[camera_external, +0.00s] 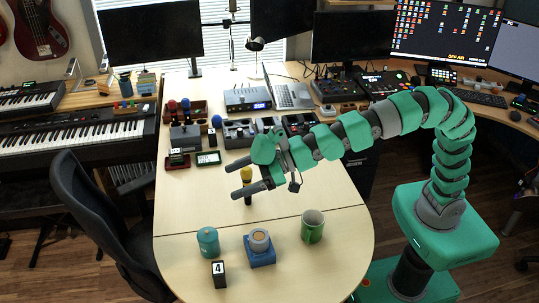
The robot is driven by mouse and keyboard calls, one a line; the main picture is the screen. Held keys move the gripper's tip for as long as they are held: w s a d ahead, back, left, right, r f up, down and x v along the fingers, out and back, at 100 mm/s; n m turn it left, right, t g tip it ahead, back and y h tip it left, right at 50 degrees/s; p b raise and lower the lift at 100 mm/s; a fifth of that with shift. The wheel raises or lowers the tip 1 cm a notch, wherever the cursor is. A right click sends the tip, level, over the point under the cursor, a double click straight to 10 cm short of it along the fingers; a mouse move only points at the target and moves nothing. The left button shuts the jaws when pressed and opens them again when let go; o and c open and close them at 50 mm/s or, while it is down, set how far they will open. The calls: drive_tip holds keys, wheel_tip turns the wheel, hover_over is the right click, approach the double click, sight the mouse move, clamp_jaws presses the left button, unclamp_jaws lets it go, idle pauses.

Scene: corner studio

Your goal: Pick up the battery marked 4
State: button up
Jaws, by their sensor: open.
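The battery marked 4 (219,274) is a small dark block with a white label bearing the number. It stands upright near the front left edge of the pale table (185,225). My gripper (237,184) is open and well behind and above the battery, its dark fingers pointing left. A dark microphone with a yellow head (246,174) shows right at the fingers; I cannot tell whether they touch it. Nothing is seen held between the fingers.
A teal canister (208,240) stands just behind the battery. A blue device with a round top (260,247) and a green cup (313,226) stand to its right. Microphones, boxes and a laptop (290,95) fill the back. A black chair (95,220) is at the left.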

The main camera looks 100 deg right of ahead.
drive_tip(key=w+a+f, duration=0.1)
drive_tip(key=w+f, duration=0.4)
drive_tip(key=f, duration=0.8)
drive_tip(key=h+b, duration=0.1)
hover_over(220, 268)
drive_tip(key=shift+m+g, duration=0.3)
drive_tip(key=shift+g, duration=0.1)
wheel_tip(220, 268, down, 13)
drive_tip(key=shift+r, duration=0.1)
wheel_tip(220, 268, down, 8)
drive_tip(key=b, duration=0.2)
drive_tip(key=shift+r+b, duration=0.2)
drive_tip(key=shift+b, duration=0.1)
drive_tip(key=shift+x, duration=1.5)
drive_tip(key=c, duration=1.3)
drive_tip(key=shift+o, duration=0.2)
drive_tip(key=shift+r, duration=0.15)
